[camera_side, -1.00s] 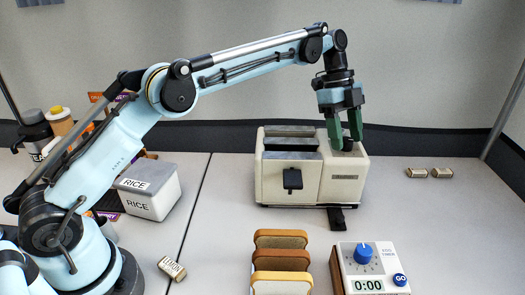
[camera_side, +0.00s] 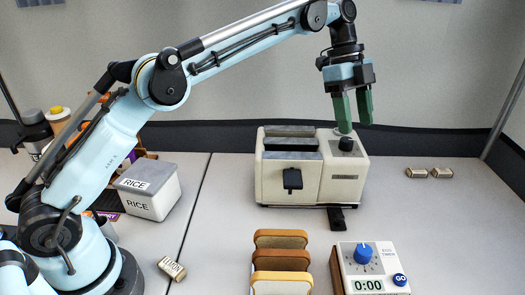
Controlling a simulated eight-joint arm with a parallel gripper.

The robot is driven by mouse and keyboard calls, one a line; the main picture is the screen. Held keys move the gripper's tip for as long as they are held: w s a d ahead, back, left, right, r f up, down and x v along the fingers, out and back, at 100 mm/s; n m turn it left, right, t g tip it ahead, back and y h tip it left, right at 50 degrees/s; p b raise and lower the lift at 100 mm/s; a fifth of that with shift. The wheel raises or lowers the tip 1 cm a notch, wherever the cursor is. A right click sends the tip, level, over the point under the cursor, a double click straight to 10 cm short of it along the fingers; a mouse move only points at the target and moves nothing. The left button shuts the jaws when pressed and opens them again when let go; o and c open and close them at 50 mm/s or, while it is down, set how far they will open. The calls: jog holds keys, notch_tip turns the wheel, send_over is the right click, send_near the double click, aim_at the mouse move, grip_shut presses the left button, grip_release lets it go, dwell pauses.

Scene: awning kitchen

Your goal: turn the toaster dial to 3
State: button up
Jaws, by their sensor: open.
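The cream toaster (camera_side: 342,180) stands at the middle of the table, with two dark slots on top and a black lever (camera_side: 292,180) on its front. Its black dial (camera_side: 346,144) is on the top at the right end; its numbers are too small to read. My gripper (camera_side: 354,128) has green fingers pointing down. It is open and empty, above the dial, with the fingertips just higher than it and apart from it.
A timer box with a blue knob (camera_side: 364,253) stands at the front right, showing 0:00. Bread slices in a rack (camera_side: 281,262) are left of it. A rice box (camera_side: 150,187) is at the left. Small labelled blocks (camera_side: 430,172) lie at the right; another (camera_side: 172,269) lies front left.

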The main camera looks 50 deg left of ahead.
jog(key=s+d+r, duration=0.5)
jog(key=d, duration=0.1)
jog(key=shift+s, duration=0.4)
jog(key=shift+a, duration=0.1)
jog(key=s+a+f+n+t+y, duration=0.1)
jog(key=s+a+n+t, duration=0.15)
jog(key=a+n, duration=0.3)
jog(key=s+a+f+n+t+y, duration=0.1)
jog(key=s+a+n+t, duration=0.1)
jog(key=s+a+n, duration=0.4)
jog(key=s+a+f+n+t+y, duration=0.2)
jog(key=s+a+f+n+t, duration=0.1)
jog(key=s+a+f+n, duration=0.5)
notch_tip(320, 180, down, 3)
jog(key=shift+s+a+r+y, duration=0.1)
jog(key=shift+s+a+y, duration=0.25)
jog(key=shift+a, duration=0.45)
jog(key=shift+n, duration=0.25)
jog(key=shift+c, duration=0.2)
